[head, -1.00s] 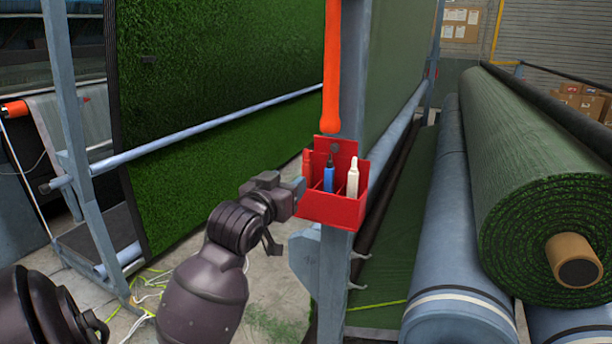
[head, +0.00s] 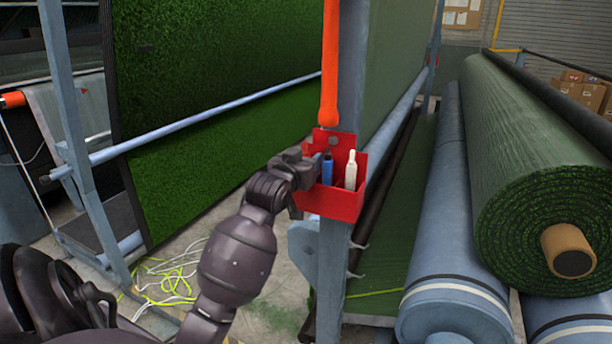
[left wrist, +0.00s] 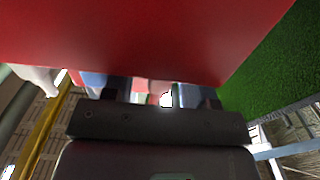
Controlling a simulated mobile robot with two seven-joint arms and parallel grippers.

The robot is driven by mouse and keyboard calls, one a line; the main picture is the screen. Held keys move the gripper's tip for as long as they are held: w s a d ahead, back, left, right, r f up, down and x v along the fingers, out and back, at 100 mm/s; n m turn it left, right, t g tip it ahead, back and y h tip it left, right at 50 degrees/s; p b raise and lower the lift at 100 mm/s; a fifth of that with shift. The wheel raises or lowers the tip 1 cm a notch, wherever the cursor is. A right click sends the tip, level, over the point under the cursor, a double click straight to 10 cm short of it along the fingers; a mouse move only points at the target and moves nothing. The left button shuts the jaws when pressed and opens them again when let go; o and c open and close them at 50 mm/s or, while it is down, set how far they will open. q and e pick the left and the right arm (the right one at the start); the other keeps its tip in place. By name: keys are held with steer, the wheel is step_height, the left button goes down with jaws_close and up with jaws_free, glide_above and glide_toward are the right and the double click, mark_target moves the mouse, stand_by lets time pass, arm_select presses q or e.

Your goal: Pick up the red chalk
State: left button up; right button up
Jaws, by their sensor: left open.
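A red holder (head: 335,203) is fixed to the blue-grey post. A blue stick (head: 327,170) and a white stick (head: 350,170) stand upright in it. My left gripper (head: 309,172) is open at the holder's left compartment and covers the red chalk's place in the head view. In the left wrist view the red holder wall (left wrist: 150,40) fills the top, and the open left gripper (left wrist: 156,95) is close to it. A reddish sliver shows between the fingers; I cannot tell whether it is the chalk. The blue stick (left wrist: 94,80) is just beside one finger.
An orange-red strap (head: 330,60) hangs on the post (head: 333,270) above the holder. Green turf (head: 220,80) hangs behind my arm. A large turf roll (head: 535,180) and blue rolls (head: 450,260) lie to the right. Cords (head: 175,275) lie on the floor.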

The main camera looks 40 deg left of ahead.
arm_select(q)
steer(key=shift+w, duration=0.1)
steer(key=c, duration=1)
steer(key=shift+o, duration=0.2)
